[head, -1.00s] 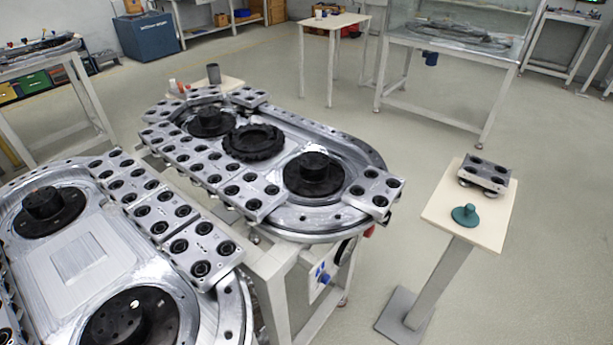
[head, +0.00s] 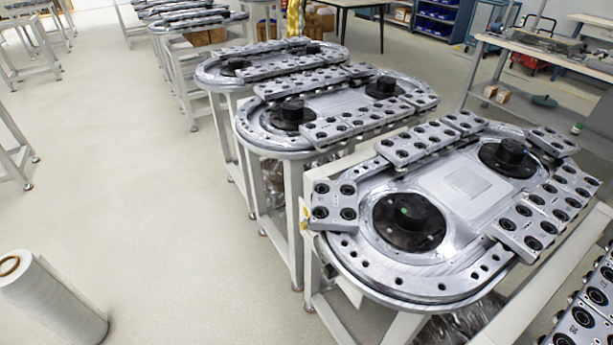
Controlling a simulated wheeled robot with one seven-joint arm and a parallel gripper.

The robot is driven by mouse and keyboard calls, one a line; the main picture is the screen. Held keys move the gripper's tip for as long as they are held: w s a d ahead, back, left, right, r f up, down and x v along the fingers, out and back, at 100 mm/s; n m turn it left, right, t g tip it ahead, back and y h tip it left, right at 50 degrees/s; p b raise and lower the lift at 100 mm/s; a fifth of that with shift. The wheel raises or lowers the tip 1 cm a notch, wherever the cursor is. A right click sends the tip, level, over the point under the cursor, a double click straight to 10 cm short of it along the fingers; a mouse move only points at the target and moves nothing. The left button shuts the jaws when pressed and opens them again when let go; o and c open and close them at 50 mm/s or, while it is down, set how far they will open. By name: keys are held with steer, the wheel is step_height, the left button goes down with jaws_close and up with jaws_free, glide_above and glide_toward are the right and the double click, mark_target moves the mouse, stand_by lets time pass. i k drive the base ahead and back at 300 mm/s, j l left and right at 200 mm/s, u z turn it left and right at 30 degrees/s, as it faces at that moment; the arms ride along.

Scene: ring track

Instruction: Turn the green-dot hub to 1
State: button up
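The black hub with a small green dot (head: 409,222) is at the near left end of the nearest ring track (head: 385,283) in the head view. It is a round dark disc with a raised middle, and the dot is on the raised part. Any numbers around it are too small to read. A second black hub (head: 510,158) is at the far right end of the same track, with no green dot that I can make out. My gripper is not in view.
Silver carriages with black rollers (head: 333,205) sit around the nearest track's rim. More ring tracks (head: 262,128) stand in a row behind it. A white roll (head: 50,300) is at the lower left. The floor (head: 130,170) left of the tracks is clear.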

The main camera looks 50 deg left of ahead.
mark_target(412, 213)
steer(key=u, duration=0.85)
